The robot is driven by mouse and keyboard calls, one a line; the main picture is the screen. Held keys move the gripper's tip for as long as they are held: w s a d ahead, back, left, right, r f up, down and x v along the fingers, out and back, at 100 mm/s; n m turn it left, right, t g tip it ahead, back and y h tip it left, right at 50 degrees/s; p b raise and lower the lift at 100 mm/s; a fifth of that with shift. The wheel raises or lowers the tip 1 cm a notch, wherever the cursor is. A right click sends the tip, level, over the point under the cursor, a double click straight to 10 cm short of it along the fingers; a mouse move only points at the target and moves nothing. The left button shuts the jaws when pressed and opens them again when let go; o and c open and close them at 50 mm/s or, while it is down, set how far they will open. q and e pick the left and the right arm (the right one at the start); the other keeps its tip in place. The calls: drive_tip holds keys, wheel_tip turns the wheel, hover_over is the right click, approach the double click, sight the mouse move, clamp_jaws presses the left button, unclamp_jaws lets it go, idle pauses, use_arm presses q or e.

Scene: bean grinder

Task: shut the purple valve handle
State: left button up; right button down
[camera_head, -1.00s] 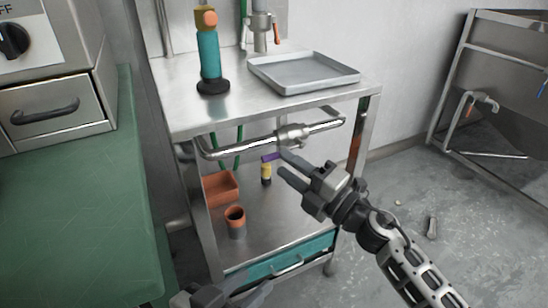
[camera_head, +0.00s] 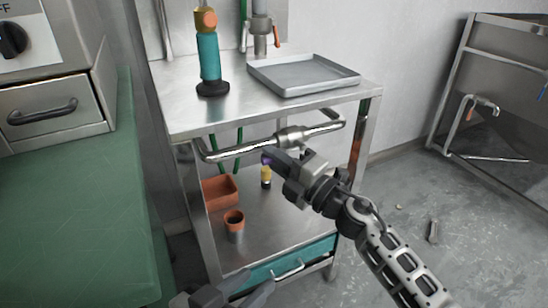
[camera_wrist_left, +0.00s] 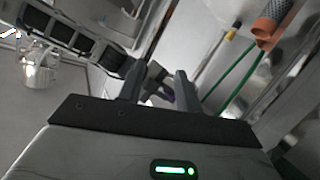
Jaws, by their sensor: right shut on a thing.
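The purple valve handle (camera_head: 266,159) is below the front pipe of the steel cart, mostly hidden by my right gripper. Only a small purple part shows at the fingertips. My right gripper (camera_head: 273,154) is shut on it, its arm coming from the lower right. My left gripper (camera_head: 236,288) is low at the bottom edge, in front of the cart and away from the handle. In the left wrist view its fingers (camera_wrist_left: 160,88) stand apart with nothing between them, and a bit of purple shows beyond them.
The steel cart (camera_head: 180,105) carries a tray (camera_head: 303,76) and a teal grinder (camera_head: 210,58) on top. A pipe rail (camera_head: 235,151) runs along its front. An orange bin (camera_head: 219,190) and an orange-rimmed cup (camera_head: 234,219) stand on the lower shelf. A green counter (camera_head: 75,200) is at left.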

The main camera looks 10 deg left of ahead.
drive_tip(key=shift+r+m, duration=0.1)
drive_tip(key=shift+m, duration=0.2)
drive_tip(key=shift+r+m+t+p, duration=0.35)
drive_tip(key=shift+r+m+t, duration=0.2)
drive_tip(key=shift+m, duration=0.35)
drive_tip(key=m, duration=0.1)
drive_tip(key=r+m+t, duration=0.1)
drive_tip(key=shift+w+d+r+m+p, duration=0.1)
drive_tip(key=shift+d+m+p, duration=0.1)
drive_tip(key=shift+m+p, duration=0.2)
drive_tip(key=shift+r+m+t, duration=0.2)
drive_tip(key=shift+m+t, duration=0.15)
drive_tip(key=shift+m, duration=0.15)
drive_tip(key=shift+w+d+r+m+t, duration=0.2)
drive_tip(key=shift+r+m+t, duration=0.1)
drive_tip(key=shift+m, duration=0.4)
use_arm(q)
drive_tip(key=shift+s+a+f+g+y+p, duration=0.1)
drive_tip(key=shift+a+f+g+y+p, duration=0.15)
drive_tip(key=shift+f, duration=0.1)
drive_tip(key=shift+s+a+f+g+y+p, duration=0.1)
drive_tip(key=shift+f+g+y+p, duration=0.05)
drive_tip(key=shift+f+g, duration=0.15)
use_arm(e)
drive_tip(key=shift+d+r+m+t+h, duration=0.15)
drive_tip(key=shift+m+t+h, duration=0.25)
drive_tip(key=shift+m, duration=0.2)
use_arm(q)
drive_tip(key=shift+w+f, duration=0.2)
